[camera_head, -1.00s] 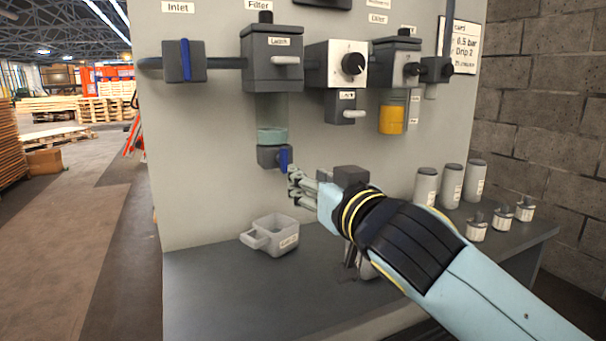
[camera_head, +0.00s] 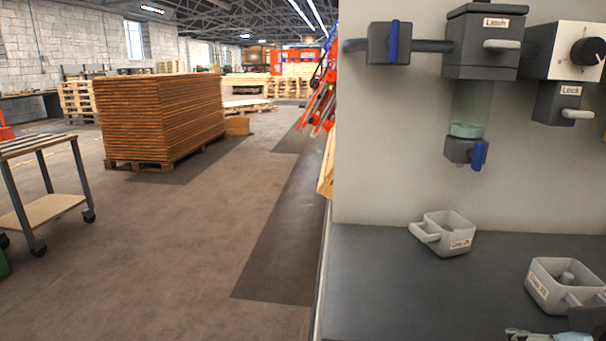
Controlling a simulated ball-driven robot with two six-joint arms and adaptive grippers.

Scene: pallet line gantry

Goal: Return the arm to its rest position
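Only a small pale piece of my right gripper (camera_head: 535,336) shows at the bottom right edge, low in front of the bench. Most of it and its arm are out of frame, so I cannot tell whether it is open or shut. My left gripper is not in view. The drain valve (camera_head: 463,150) with its blue lever (camera_head: 478,155) hangs under the filter bowl (camera_head: 471,105), with no gripper touching it. The lever points roughly up and down.
A grey bench (camera_head: 400,290) bears a small grey cup with a handle (camera_head: 450,233) and another handled tray (camera_head: 556,280). The panel (camera_head: 390,130) holds the inlet valve (camera_head: 388,45) and filter housing (camera_head: 482,45). Open floor, a wooden stack (camera_head: 150,120) and a cart (camera_head: 40,150) lie left.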

